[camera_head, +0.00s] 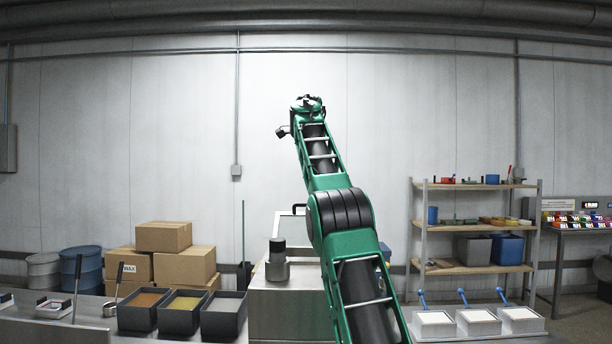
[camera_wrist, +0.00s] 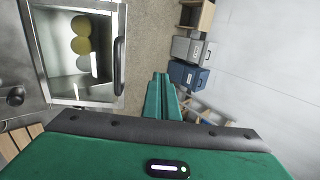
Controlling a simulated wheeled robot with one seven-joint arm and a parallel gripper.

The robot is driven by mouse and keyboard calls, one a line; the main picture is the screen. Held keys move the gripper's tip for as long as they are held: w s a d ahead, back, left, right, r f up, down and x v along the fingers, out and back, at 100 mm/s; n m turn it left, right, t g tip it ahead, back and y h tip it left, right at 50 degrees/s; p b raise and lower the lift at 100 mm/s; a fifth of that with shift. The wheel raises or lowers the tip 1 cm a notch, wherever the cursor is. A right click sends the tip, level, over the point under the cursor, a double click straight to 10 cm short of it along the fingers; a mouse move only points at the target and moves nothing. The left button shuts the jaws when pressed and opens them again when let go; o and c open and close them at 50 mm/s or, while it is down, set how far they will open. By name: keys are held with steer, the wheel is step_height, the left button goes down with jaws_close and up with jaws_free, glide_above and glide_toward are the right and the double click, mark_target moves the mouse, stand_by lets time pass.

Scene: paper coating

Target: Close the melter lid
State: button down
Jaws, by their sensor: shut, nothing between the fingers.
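The melter (camera_head: 285,305) is a metal box left of my arm in the head view. Its lid (camera_head: 284,228) stands raised at the back, a pale panel in a metal frame with a black handle, partly hidden by my arm. The wrist view looks down on the melter's framed opening (camera_wrist: 62,85), with yellow rounded pieces (camera_wrist: 81,35) and a pale piece visible inside. The black handle (camera_wrist: 119,65) lies along the frame's right side there. My gripper (camera_wrist: 161,76) is shut and empty, right of the handle and apart from it. In the head view it is high above the melter.
A grey cylinder with a black top (camera_head: 277,262) stands on the melter's left part. Three bins of material (camera_head: 222,315) stand to its left. Cardboard boxes (camera_head: 184,266) are behind them. White trays with blue handles (camera_head: 478,322) and a shelf rack (camera_head: 475,268) are at right.

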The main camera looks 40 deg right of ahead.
steer(key=shift+s+r, duration=0.2)
steer(key=shift+r, duration=0.45)
steer(key=s+a+f, duration=0.1)
steer(key=s+a, duration=0.8)
steer(key=s, duration=0.3)
steer(key=shift+t+h, duration=0.3)
steer(key=shift+h, duration=0.1)
steer(key=x, duration=1.3)
steer(key=shift+w+d+r, duration=0.1)
steer(key=shift+w+d, duration=0.2)
steer(key=shift+w, duration=0.05)
steer(key=shift+d, duration=0.15)
